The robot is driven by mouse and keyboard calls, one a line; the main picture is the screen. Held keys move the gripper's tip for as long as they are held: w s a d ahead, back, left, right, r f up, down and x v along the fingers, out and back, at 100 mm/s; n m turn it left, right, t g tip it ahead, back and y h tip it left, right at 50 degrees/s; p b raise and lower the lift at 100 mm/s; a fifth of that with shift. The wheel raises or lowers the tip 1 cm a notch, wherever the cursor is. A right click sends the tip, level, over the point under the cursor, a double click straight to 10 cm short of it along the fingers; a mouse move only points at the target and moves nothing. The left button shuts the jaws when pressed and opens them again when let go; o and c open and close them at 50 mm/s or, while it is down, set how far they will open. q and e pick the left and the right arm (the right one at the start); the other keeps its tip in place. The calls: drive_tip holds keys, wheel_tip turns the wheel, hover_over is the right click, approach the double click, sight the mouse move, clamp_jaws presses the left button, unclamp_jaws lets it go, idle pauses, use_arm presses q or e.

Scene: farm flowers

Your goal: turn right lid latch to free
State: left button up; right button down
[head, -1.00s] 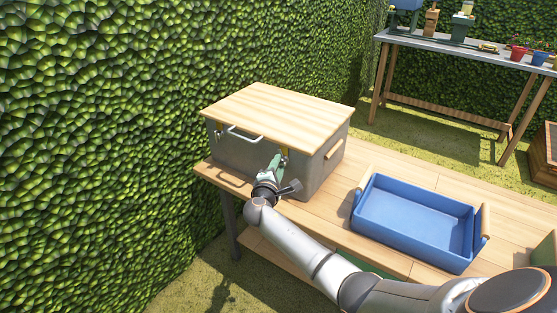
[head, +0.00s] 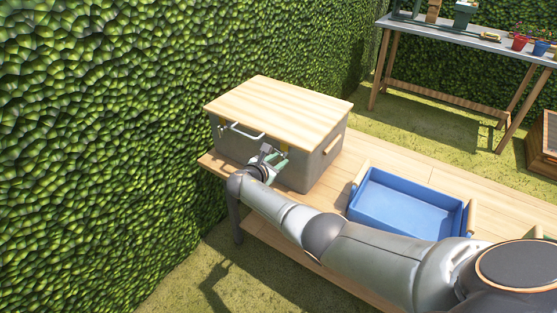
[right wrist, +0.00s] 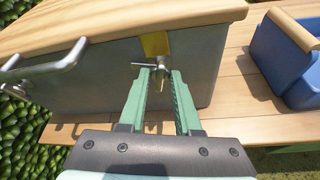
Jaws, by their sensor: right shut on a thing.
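The grey metal box (head: 300,172) stands on the wooden bench with its pale wood lid (head: 280,110) down on it. In the right wrist view, the right lid latch (right wrist: 149,66), a small metal cross-bar piece, sits at the box front just below a yellow plate (right wrist: 155,44). My right gripper (right wrist: 160,73) has its green fingers on either side of the latch, shut on it. In the head view my right gripper (head: 280,156) is at the box's front, and the latch is mostly hidden there. My left gripper is not in view.
A metal bar handle (head: 247,132) sticks out from the box front, left of my gripper. A blue tray (head: 408,204) with wooden handles stands to the right on the bench. A green hedge rises behind and left. A second table (head: 480,45) stands farther back.

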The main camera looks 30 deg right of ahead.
drive_tip(key=shift+f+n+g+b, duration=0.1)
drive_tip(key=shift+n+g+b, duration=0.2)
drive_tip(key=shift+n, duration=0.2)
drive_tip(key=shift+w+n+h+b, duration=0.1)
drive_tip(key=shift+n+h+b, duration=0.2)
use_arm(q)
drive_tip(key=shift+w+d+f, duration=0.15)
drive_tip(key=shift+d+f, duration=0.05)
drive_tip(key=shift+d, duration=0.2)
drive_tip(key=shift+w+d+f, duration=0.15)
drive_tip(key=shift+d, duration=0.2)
use_arm(e)
drive_tip(key=shift+n+g, duration=0.3)
drive_tip(key=shift+g, duration=0.2)
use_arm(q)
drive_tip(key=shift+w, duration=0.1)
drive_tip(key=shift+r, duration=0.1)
use_arm(e)
drive_tip(key=c, duration=0.6)
unclamp_jaws()
